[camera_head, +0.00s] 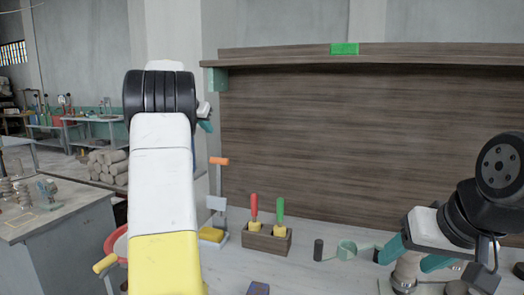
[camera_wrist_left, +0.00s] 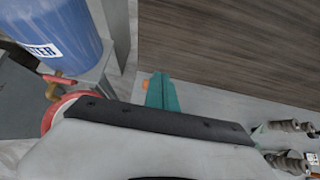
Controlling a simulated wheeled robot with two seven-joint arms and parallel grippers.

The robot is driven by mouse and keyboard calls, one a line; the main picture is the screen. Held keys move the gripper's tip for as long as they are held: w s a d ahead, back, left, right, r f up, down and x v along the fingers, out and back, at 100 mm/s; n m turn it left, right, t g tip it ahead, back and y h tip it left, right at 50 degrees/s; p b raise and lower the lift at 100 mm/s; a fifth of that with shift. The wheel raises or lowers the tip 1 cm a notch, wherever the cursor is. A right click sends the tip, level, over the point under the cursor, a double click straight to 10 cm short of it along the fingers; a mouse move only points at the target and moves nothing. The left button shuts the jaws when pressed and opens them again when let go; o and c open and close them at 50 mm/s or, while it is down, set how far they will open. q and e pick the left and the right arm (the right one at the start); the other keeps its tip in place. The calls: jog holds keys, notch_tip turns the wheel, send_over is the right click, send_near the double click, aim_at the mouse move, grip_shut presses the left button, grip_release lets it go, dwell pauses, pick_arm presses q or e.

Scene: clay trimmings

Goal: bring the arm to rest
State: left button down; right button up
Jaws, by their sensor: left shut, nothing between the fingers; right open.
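My left arm rises tall in the middle left of the head view. Its teal fingertips (camera_head: 205,126) show just past the wrist, raised above the bench, and the arm hides most of that gripper. In the left wrist view the teal fingers (camera_wrist_left: 162,94) are shut together with nothing between them. My right gripper (camera_head: 415,258) is at the lower right, its two teal fingers spread apart, low over the bench. Pale and metallic round things show close below and between its fingers; I cannot tell whether they touch.
A wooden block (camera_head: 267,240) holds a red-handled and a green-handled tool on the grey bench (camera_head: 232,266). A brown back panel (camera_head: 330,150) stands behind. A dark cylinder (camera_head: 318,249) and green ring (camera_head: 347,249) lie near my right gripper. A blue container (camera_wrist_left: 50,35) shows in the wrist view.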

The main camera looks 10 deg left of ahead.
pick_arm(q)
jog(key=s+d+f+m+g+h, duration=0.2)
jog(key=s+d+m, duration=1.65)
jog(key=s, duration=0.25)
jog(key=s+d+f+m, duration=0.3)
jog(key=s+m, duration=0.2)
jog(key=s, duration=0.1)
jog(key=s+d+f+m+g, duration=0.1)
jog(key=s+d+f+m, duration=0.3)
jog(key=s+m, duration=0.2)
jog(key=s+d+f+m, duration=0.3)
jog(key=s+m, duration=0.3)
jog(key=s, duration=0.2)
jog(key=shift+s+d+f+g+y, duration=0.25)
jog(key=shift+f+g+y, duration=0.05)
jog(key=shift+f, duration=0.45)
jog(key=shift+a, duration=0.1)
